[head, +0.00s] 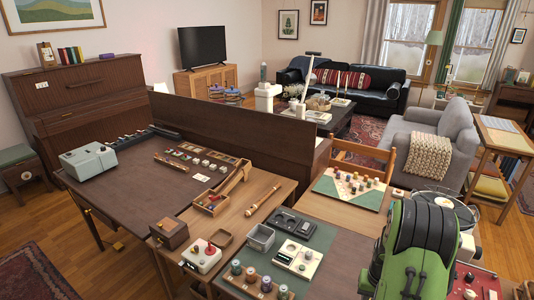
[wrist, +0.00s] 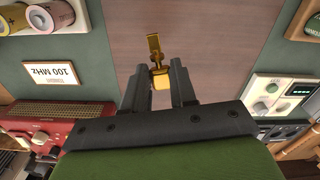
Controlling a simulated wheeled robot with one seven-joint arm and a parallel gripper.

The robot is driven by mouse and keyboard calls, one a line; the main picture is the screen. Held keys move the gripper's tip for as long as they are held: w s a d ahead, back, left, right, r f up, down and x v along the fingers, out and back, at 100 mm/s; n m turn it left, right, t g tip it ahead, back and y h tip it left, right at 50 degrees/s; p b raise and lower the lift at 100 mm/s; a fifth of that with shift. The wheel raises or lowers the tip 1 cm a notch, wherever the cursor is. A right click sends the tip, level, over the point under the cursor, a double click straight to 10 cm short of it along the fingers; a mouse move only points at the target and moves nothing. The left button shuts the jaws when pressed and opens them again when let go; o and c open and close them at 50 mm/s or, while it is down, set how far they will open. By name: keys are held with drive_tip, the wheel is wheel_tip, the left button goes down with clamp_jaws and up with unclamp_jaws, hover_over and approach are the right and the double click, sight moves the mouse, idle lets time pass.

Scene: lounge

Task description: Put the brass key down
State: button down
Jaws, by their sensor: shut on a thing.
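The brass key (wrist: 154,46) shows in the wrist view, its flat golden part pointing away from me past the fingertips. My gripper (wrist: 160,88) is shut on its nearer, thicker end. Below the key is a bare brown strip of table (wrist: 205,40) between two green mats. I cannot tell exactly how far the key is above the table. In the head view my green and black arm fills the lower right and hides the gripper and the key.
In the head view a pegged board (head: 350,188) lies behind my arm.

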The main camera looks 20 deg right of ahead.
drive_tip(key=w+a+n, duration=0.1)
drive_tip(key=w+a, duration=0.1)
drive_tip(key=a, duration=0.2)
drive_tip(key=w+a+f+n, duration=0.1)
drive_tip(key=w+a, duration=0.2)
drive_tip(key=a, duration=0.2)
drive_tip(key=w+a+f+n, duration=0.1)
drive_tip(key=w+a+n, duration=0.1)
drive_tip(key=a, duration=0.3)
drive_tip(key=shift+w+f, duration=0.15)
drive_tip(key=shift+w, duration=0.1)
drive_tip(key=w+a+f+n, duration=0.1)
drive_tip(key=a+n, duration=0.2)
drive_tip(key=a, duration=0.9)
drive_tip(key=shift+w+a+f, duration=0.15)
drive_tip(key=shift+a+f, duration=0.15)
drive_tip(key=shift+f, duration=0.05)
drive_tip(key=shift+d, duration=0.1)
